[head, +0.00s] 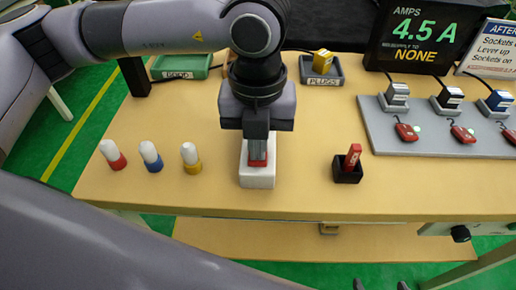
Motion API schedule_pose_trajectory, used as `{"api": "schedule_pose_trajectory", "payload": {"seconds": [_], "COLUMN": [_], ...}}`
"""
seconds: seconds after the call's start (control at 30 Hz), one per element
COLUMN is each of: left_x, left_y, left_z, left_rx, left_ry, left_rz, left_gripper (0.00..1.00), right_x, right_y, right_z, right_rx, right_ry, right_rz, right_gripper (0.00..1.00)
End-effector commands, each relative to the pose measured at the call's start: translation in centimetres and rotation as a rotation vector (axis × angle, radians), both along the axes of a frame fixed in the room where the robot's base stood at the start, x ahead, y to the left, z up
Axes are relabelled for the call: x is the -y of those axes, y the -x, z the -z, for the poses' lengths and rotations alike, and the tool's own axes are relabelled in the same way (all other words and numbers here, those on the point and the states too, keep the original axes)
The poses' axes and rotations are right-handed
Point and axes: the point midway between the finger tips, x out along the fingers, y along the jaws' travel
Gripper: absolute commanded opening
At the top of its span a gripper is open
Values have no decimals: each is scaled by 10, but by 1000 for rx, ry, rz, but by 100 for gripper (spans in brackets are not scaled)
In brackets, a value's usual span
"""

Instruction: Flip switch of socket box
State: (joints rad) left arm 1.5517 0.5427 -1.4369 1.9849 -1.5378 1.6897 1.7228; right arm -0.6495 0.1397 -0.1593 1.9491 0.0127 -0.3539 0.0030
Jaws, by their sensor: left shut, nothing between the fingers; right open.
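The white socket box (257,178) sits on the near middle of the tan workbench. A red switch (257,163) shows on its top. My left gripper (258,158) is shut and empty, pointing down at the switch. Its fingertips cover part of the switch and the back of the box; I cannot tell whether they touch. My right gripper (381,284) shows only as two dark fingertips at the bottom edge, spread apart, well in front of the bench.
A black holder (347,174) with a red piece stands right. Behind are a green tray (181,72), a plugs tray (336,76) and a grey socket board (440,146).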

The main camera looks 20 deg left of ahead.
Motion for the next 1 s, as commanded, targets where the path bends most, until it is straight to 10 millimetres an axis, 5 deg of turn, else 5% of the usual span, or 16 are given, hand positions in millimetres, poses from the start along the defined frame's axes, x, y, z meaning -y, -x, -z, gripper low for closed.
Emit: {"api": "schedule_pose_trajectory", "payload": {"seconds": [1.0], "left_x": [0], "left_y": [0], "left_z": [-69], "left_rx": [-2], "left_ry": [-1], "left_rz": [0], "left_gripper": [0], "right_x": [0], "right_y": [0], "right_z": [-33], "right_rx": [1], "right_ry": [0], "right_rz": [0], "right_gripper": [98]}}
